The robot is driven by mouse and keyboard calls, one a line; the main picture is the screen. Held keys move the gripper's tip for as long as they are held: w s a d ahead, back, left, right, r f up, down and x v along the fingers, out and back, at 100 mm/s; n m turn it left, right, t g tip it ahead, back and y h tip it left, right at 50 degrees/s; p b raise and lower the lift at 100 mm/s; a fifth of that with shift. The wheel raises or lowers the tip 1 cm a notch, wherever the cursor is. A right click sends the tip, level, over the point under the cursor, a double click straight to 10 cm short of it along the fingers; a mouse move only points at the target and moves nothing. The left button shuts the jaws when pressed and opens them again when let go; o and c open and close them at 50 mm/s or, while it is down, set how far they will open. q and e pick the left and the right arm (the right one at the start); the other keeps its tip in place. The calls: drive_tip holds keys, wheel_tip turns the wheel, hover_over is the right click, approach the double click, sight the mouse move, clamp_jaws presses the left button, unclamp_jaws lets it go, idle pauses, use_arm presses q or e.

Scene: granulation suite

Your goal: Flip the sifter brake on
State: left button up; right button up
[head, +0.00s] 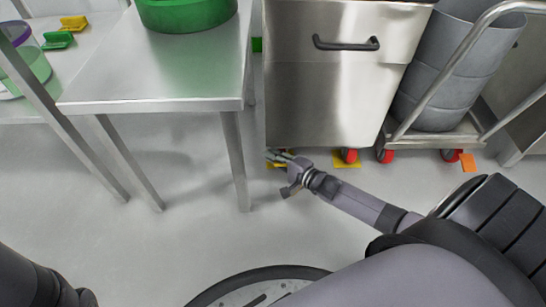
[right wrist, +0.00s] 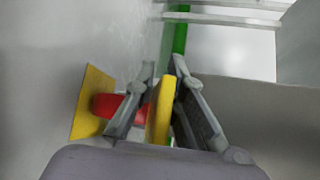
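A steel cabinet (head: 335,95) with a dark handle, which may be the sifter, stands at the upper middle of the head view. My right gripper (head: 278,157) is low by its front left bottom corner. In the right wrist view, its fingers (right wrist: 164,68) are apart, with a yellow plate (right wrist: 161,110), possibly the brake pedal, between them. The plate is close to the left finger; a gap shows on the right. I cannot tell whether either finger touches it. A red wheel (right wrist: 108,106) is partly hidden behind the left finger. My left gripper is out of view.
A steel table (head: 160,85) with a green container (head: 185,14) stands left of the cabinet; its leg (head: 236,160) is near my right gripper. A cart (head: 440,138) with grey drums stands to the right. Another yellow piece (head: 346,161) lies by a red caster. Open floor is in front.

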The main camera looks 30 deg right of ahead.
clamp_jaws()
drive_tip(key=shift+f+t, duration=0.15)
drive_tip(key=shift+t, duration=0.25)
drive_tip(key=shift+f+n+t+b, duration=0.45)
drive_tip(key=shift+n+t+b, duration=0.45)
drive_tip(key=shift+n+b, duration=0.1)
drive_tip(key=n+b, duration=0.1)
drive_tip(key=n+t+b, duration=0.1)
drive_tip(key=b, duration=0.1)
drive_tip(key=shift+f+t+y, duration=0.2)
drive_tip(key=shift+t+y, duration=0.1)
drive_tip(key=shift+y, duration=0.1)
drive_tip(key=shift+n+t+b, duration=0.4)
drive_tip(key=shift+n+b, duration=0.1)
drive_tip(key=shift+b, duration=0.15)
drive_tip(key=shift+r, duration=0.15)
